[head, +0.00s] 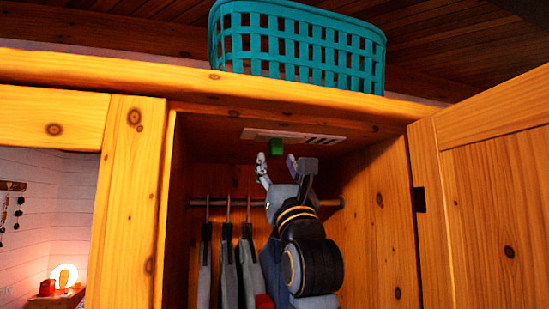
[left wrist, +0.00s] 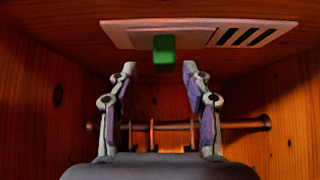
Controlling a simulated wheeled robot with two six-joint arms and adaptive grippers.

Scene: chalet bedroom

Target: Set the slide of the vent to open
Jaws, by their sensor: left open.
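The vent (head: 293,137) is a white plate on the ceiling inside the wardrobe. Dark slots show at its right part, and a green slide knob (head: 276,146) hangs below it, left of the slots. In the left wrist view the vent (left wrist: 240,37) spans the top, with the green knob (left wrist: 164,53) near its middle. My left gripper (head: 276,161) is open and empty, pointing up just below the knob. In the left wrist view its fingertips (left wrist: 159,68) stand on either side of the knob's lower end; I cannot tell whether they touch it. My right gripper is not in view.
A clothes rail (head: 330,202) with several hangers and garments (head: 228,262) runs behind my left arm. The wardrobe's side walls and open right door (head: 497,200) bound the space. A teal basket (head: 297,45) stands on top.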

